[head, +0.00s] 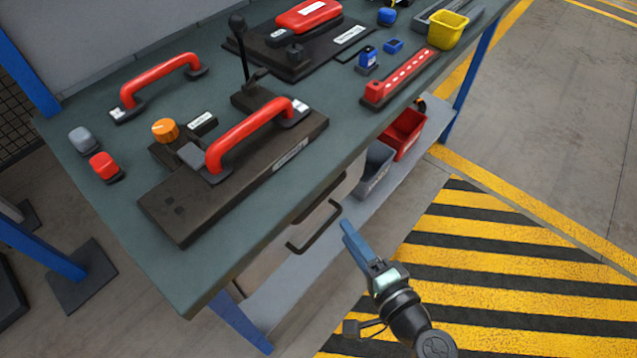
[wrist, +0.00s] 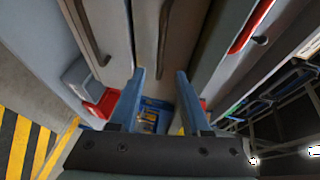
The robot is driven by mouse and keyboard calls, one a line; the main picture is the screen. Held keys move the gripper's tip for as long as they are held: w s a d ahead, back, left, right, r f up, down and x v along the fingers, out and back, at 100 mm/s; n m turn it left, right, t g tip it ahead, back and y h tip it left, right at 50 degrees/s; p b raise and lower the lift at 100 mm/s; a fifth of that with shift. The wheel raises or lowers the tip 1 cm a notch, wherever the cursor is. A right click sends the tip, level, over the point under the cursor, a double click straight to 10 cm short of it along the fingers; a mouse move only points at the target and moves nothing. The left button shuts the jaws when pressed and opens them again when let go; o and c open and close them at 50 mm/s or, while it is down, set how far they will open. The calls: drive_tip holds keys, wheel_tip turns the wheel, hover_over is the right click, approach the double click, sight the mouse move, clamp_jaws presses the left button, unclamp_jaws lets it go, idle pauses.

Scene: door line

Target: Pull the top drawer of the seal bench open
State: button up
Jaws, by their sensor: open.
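The seal bench (head: 95,190) has a dark green top, with pale drawer fronts under its edge. In the head view a dark bar handle (head: 315,228) juts out there; which drawer it belongs to is hard to tell. The wrist view shows two upright dark handles: one (wrist: 163,35) on the middle front, one (wrist: 88,32) on the front to its left. My gripper (wrist: 160,72) is open, its blue fingers either side of the middle handle's line; their depth relative to it is unclear. In the head view my gripper (head: 347,229) is right of the bar handle, apart from it.
On the bench top stand a dark block with a red handle (head: 245,135), a red strip (head: 400,80) and a yellow bin (head: 447,30). Red (head: 403,133) and grey (head: 373,168) bins sit on the lower shelf. Striped floor (head: 490,260) to the right is clear.

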sight(323, 200)
drive_tip(key=x, duration=1.2)
drive_tip(key=shift+r+b, duration=0.1)
drive_tip(key=shift+b, duration=0.3)
clamp_jaws()
idle(0.7)
